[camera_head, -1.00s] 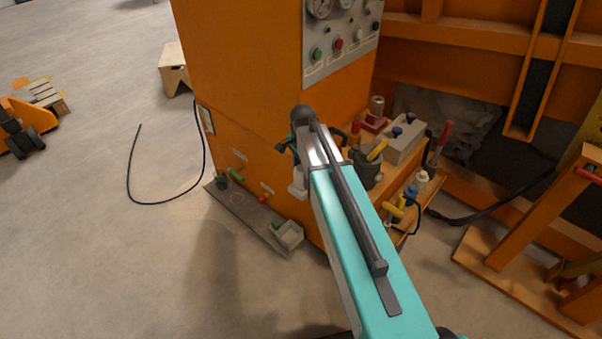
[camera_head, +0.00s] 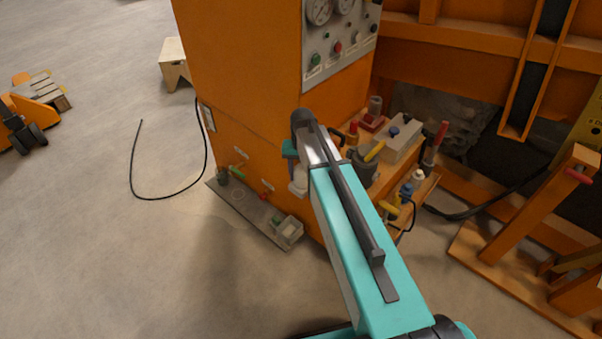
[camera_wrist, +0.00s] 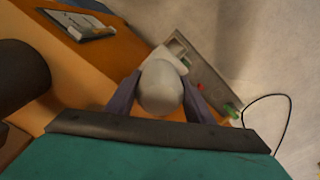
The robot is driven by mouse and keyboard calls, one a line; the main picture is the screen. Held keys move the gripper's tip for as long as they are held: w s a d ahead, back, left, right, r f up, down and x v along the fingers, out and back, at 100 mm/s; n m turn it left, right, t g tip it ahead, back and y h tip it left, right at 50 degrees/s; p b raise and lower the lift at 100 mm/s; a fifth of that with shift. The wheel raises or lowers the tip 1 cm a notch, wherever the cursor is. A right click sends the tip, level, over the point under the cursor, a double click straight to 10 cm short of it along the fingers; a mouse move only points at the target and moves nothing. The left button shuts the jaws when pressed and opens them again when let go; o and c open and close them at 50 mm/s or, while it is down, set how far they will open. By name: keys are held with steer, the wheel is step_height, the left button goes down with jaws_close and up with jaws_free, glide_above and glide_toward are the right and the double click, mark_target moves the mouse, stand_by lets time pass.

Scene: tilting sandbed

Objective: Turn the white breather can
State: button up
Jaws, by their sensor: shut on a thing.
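The white breather can (camera_wrist: 162,80) is a pale rounded body in the middle of the wrist view. My gripper (camera_wrist: 160,103) is shut on it, with one dark finger on each side. In the head view a small part of the white can (camera_head: 298,181) shows at the left of my arm, beside the side face of the orange cabinet (camera_head: 250,130). My arm hides most of the gripper there. The can's underside and its mount are hidden in both views.
A low grey tray (camera_head: 239,208) with a small box (camera_head: 288,230) lies at the cabinet's foot. A ledge right of my arm carries a grey box (camera_head: 402,140), a dark pot and several coloured handles. A black cable (camera_head: 132,165) lies on open floor at left.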

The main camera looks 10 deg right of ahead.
steer(key=shift+s+d+n+p, duration=0.1)
steer(key=shift+n+p, duration=0.05)
steer(key=shift+n, duration=0.55)
steer(key=shift+s+n+p, duration=0.1)
steer(key=shift+n+p, duration=0.05)
steer(key=shift+n, duration=0.55)
steer(key=o, duration=0.8)
steer(key=shift+w+r, duration=0.1)
steer(key=shift+r, duration=0.05)
steer(key=shift+r+p, duration=0.4)
steer(key=shift+p, duration=0.05)
steer(key=shift+r+p, duration=2.2)
steer(key=shift+r, duration=1.25)
